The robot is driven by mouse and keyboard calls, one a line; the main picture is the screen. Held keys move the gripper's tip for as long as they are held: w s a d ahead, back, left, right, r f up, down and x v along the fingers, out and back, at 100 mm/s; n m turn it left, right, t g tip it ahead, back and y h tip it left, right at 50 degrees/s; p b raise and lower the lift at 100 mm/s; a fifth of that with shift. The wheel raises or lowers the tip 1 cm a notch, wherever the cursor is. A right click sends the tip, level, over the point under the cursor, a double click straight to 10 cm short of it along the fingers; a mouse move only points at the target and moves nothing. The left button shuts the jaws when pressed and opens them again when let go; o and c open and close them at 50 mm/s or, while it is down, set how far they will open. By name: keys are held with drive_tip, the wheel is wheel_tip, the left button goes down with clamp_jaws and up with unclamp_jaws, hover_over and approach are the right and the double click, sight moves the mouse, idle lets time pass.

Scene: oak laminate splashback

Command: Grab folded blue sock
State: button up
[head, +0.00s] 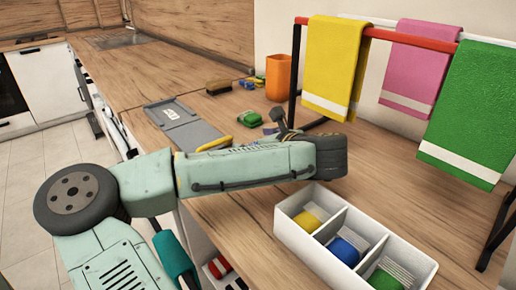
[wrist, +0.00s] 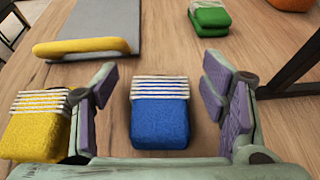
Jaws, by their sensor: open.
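A folded blue sock (wrist: 160,122) with a white striped cuff lies on the wooden counter in the wrist view. My gripper (wrist: 160,88) is open, with its purple-padded fingers on either side of the blue sock and gaps on both sides. A folded yellow sock (wrist: 38,125) lies just outside the left finger. A folded green sock (wrist: 208,17) lies farther off; it also shows in the head view (head: 250,118). In the head view my arm hides the blue sock on the counter. Another folded blue sock (head: 347,250) sits in the middle compartment of a white box (head: 289,229).
The box also holds yellow (head: 308,220) and green (head: 388,278) socks. A grey board (wrist: 92,20) with a yellow bar lies left. An orange cup (head: 281,77) and brush (head: 218,87) stand behind. A rack (head: 293,75) with hanging towels stands right.

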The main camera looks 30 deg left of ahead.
drive_tip(key=shift+c, duration=0.6)
drive_tip(key=c, duration=0.9)
drive_tip(key=shift+r, duration=0.2)
